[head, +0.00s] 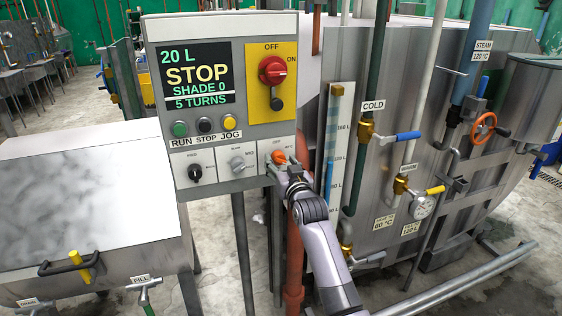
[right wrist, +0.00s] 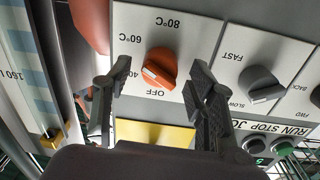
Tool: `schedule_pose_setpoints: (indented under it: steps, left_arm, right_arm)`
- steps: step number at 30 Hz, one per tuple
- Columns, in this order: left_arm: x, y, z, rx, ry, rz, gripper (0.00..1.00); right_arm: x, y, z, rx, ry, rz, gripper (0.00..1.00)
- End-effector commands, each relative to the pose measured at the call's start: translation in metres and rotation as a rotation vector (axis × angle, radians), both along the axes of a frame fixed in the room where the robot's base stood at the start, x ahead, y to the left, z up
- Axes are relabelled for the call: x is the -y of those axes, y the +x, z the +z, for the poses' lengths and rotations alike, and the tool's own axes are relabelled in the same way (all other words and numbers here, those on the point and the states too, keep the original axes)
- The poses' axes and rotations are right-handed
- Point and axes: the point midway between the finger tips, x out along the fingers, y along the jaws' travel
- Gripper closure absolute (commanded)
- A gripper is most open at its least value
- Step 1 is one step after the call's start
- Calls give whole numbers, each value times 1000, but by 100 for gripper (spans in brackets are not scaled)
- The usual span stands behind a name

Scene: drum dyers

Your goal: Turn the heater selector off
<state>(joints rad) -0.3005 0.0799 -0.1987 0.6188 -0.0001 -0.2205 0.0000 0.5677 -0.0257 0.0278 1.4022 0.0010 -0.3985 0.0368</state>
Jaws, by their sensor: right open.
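The heater selector is an orange knob (head: 279,157) at the lower right of the control panel (head: 219,60). In the right wrist view the panel is upside down and the knob (right wrist: 160,68) has labels OFF, 40, 60°C and 80°C around it. Its white mark is on its lower left, toward OFF and 40; I cannot tell exactly which. My right gripper (head: 286,171) is in front of the knob and partly covers its plate. In the wrist view the gripper (right wrist: 155,88) is open and empty, with a finger on each side of the knob. Contact is not visible. My left gripper is not in view.
A grey speed knob (head: 237,164) and a black knob (head: 195,172) sit left of the heater selector. The red main switch (head: 272,70) is above. A level gauge (head: 338,150) and a steel drum (head: 460,200) with pipes and valves stand to the right.

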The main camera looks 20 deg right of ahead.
Motion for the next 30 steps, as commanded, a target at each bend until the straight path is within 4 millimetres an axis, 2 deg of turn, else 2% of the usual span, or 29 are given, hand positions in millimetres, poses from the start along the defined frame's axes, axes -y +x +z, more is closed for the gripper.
schedule_pose_setpoints:
  steps: [12,30]
  left_arm:
    - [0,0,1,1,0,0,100]
    - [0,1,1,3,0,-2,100]
  right_arm:
    - [0,5,0,0,0,0,50]
    - [0,5,0,0,0,0,90]
